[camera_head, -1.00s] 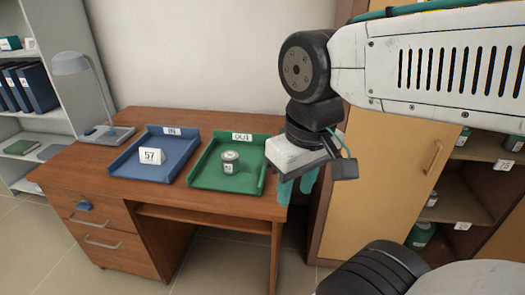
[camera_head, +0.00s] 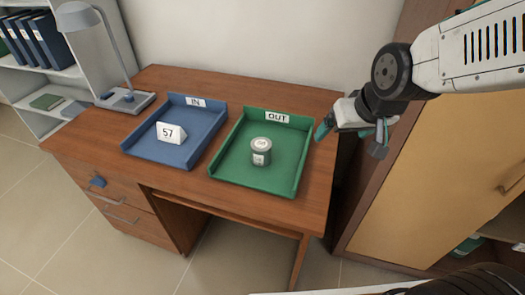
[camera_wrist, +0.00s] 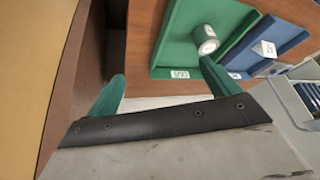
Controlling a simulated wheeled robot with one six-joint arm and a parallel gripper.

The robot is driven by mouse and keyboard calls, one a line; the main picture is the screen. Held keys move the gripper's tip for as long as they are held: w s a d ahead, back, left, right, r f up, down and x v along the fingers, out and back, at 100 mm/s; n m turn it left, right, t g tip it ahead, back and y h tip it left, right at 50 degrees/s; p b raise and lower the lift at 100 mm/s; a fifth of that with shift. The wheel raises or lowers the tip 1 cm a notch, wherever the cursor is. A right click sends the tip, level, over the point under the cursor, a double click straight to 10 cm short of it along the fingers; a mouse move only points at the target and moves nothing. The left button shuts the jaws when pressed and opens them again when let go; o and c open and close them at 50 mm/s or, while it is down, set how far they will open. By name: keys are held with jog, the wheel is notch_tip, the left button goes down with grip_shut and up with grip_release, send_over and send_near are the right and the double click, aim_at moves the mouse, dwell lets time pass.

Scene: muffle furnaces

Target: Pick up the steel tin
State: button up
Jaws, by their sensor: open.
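The steel tin (camera_head: 261,151) is a short grey cylinder with a pale label on its lid and one on its side. It stands upright in the green OUT tray (camera_head: 230,175) on the desk. In the wrist view the tin (camera_wrist: 206,39) shows beyond the fingers, close to the tip of the right one. My gripper (camera_head: 352,128) is to the right of the tray, by the desk's right edge, apart from the tin. Its two green fingers are spread and empty, as the wrist view (camera_wrist: 160,85) also shows.
A blue IN tray (camera_head: 150,150) with a white card (camera_head: 171,132) marked 57 lies left of the green tray. A grey lamp (camera_head: 126,100) stands at the desk's back left. A wooden cabinet (camera_head: 440,170) stands to the right of the desk (camera_head: 250,205).

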jog(key=w+a+f+t+y, duration=0.1)
jog(key=w+a+f+t, duration=0.2)
jog(key=w+a+f, duration=0.55)
jog(key=n+t+y, duration=0.2)
jog(key=t, duration=0.3)
send_near(262, 146)
jog(key=x, duration=0.5)
jog(key=shift+a+f, duration=0.2)
jog(key=x, duration=0.7)
jog(key=shift+w+d+f, duration=0.15)
jog(key=shift+w, duration=0.3)
jog(key=c, duration=1.1)
jog(key=shift+c, duration=0.6)
